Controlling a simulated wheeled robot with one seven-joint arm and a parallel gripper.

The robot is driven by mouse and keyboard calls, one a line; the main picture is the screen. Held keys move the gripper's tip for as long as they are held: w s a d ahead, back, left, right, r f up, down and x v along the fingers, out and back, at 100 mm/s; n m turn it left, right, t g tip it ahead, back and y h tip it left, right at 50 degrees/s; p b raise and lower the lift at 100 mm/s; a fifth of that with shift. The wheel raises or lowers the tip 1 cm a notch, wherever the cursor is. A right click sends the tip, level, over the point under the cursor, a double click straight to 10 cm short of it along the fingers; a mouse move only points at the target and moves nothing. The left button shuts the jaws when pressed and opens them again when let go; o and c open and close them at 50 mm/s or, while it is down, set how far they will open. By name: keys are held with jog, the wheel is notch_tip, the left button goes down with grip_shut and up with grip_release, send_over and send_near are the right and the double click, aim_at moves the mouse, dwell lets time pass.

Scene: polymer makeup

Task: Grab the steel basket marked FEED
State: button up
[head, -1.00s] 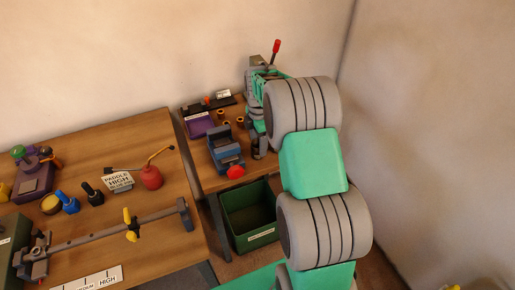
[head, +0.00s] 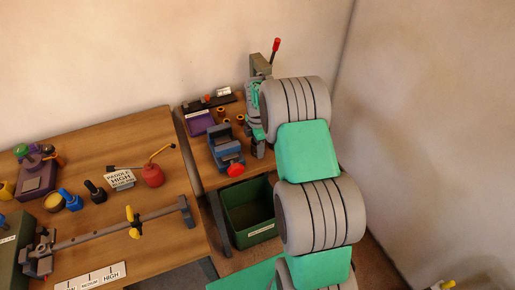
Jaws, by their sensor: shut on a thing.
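I cannot make out a steel basket marked FEED in the head view; my arm hides part of the small table at the back. My gripper (head: 257,136) is partly seen at the right side of that table, below my green wrist and behind my large grey arm links. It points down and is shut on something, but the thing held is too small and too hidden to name.
A grey press with a red-knobbed lever (head: 275,46) stands close behind my wrist. A blue vise with a red knob (head: 227,152) is just left of my gripper. A green bin (head: 252,236) stands below. A cluttered workbench (head: 100,155) fills the left; walls close the back and right.

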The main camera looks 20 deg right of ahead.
grip_shut()
